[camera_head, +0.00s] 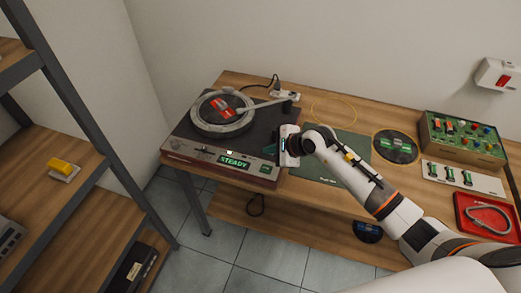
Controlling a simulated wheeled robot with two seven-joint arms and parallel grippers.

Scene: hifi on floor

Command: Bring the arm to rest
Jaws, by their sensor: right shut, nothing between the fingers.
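My right arm comes in from the lower right over the table. My right gripper (275,149) is shut and empty at the right front edge of the record player (181,147). Its fingers point left, above or beside the player's front corner; I cannot tell whether they touch it. The player carries a dark disc with a red label (221,108), and its tonearm (265,105) reaches toward the disc's right side. A green display on its front reads "STEADY" (234,161). My left gripper is not in view.
A green mat (350,148) lies partly under my arm. A dark round disc (395,147), a box of coloured knobs (462,138), a strip of small parts (463,178) and a red tray (463,207) fill the right side. A shelf (62,187) stands at left.

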